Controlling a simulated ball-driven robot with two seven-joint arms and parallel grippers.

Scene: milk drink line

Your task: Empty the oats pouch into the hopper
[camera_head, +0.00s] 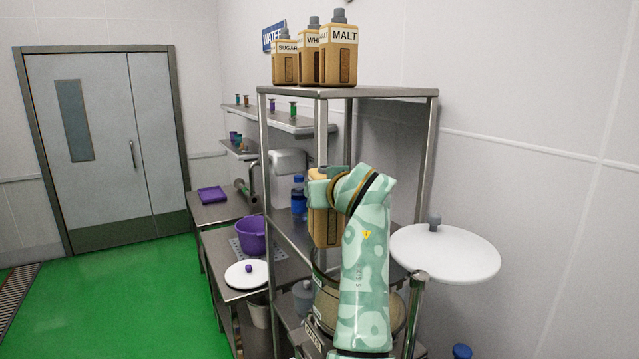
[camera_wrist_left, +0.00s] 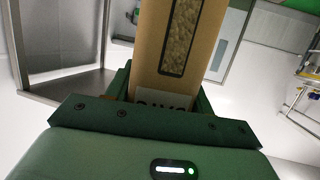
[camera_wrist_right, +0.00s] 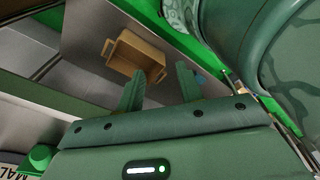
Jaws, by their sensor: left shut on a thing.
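My left gripper (camera_head: 326,178) is shut on the oats pouch (camera_head: 319,228), a tan box-shaped pack. In the left wrist view the pouch (camera_wrist_left: 197,68) shows a window with pale flakes and a partly hidden label between the fingers. The head view shows the pouch hanging below the gripper, its mouth not visible. A round clear-walled vessel with tan contents, apparently the hopper (camera_head: 324,300), stands below it, largely hidden by my left arm. I cannot tell whether anything is flowing. My right gripper (camera_wrist_right: 160,88) is open and empty in the right wrist view.
SUGAR (camera_head: 286,62) and MALT (camera_head: 340,55) packs stand on the steel rack's top shelf (camera_head: 385,92). A white round lid (camera_head: 450,252) is at right. A purple bucket (camera_head: 251,236) stands on a lower table. A tan crate (camera_wrist_right: 135,53) shows near my right gripper. Green floor is open at left.

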